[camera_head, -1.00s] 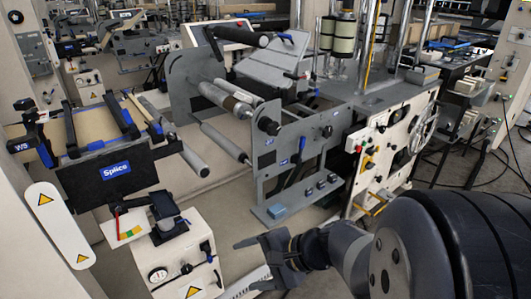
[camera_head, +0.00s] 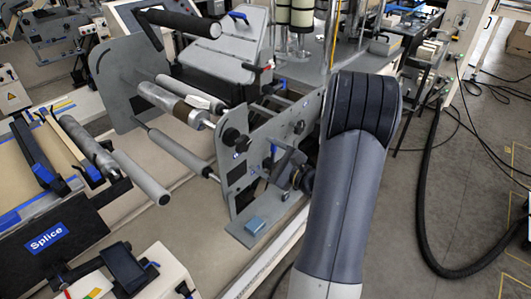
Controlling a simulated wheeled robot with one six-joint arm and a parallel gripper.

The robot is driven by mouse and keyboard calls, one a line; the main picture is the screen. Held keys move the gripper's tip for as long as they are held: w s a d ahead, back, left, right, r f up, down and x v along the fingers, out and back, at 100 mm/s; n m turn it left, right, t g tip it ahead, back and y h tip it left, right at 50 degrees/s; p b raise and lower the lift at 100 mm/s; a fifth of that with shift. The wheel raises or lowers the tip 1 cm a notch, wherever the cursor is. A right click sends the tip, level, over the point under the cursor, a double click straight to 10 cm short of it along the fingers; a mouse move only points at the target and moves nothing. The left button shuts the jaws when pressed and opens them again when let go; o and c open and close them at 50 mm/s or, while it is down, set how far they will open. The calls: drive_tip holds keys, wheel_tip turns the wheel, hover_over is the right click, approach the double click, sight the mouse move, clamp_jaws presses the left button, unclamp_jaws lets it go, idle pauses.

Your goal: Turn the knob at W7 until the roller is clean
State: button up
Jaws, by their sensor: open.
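A grey side-plate stand (camera_head: 290,128) fills the middle of the head view and carries several rollers. One roller (camera_head: 165,98) has a silver part and a brown, dirty-looking band. A round black knob (camera_head: 231,138) sits on the plate's outer face, left of my gripper. My gripper (camera_head: 282,164) is close to the plate's face, seen small and partly behind my arm. It is open; whether it touches a knob or lever there cannot be told. No W7 label is legible, and my arm hides the plate's right part.
A splice table (camera_head: 45,236) with a blue label is at the lower left. A thick black hose (camera_head: 430,225) runs over the floor at the right. Open floor (camera_head: 480,210) shows around it.

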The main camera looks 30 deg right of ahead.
sight(245, 145)
drive_tip(key=x, duration=0.7)
drive_tip(key=shift+a+f, duration=0.1)
drive_tip(key=shift+f, duration=0.05)
drive_tip(key=shift+b+x, duration=0.5)
drive_tip(key=shift+x, duration=0.45)
drive_tip(key=shift+c, duration=0.5)
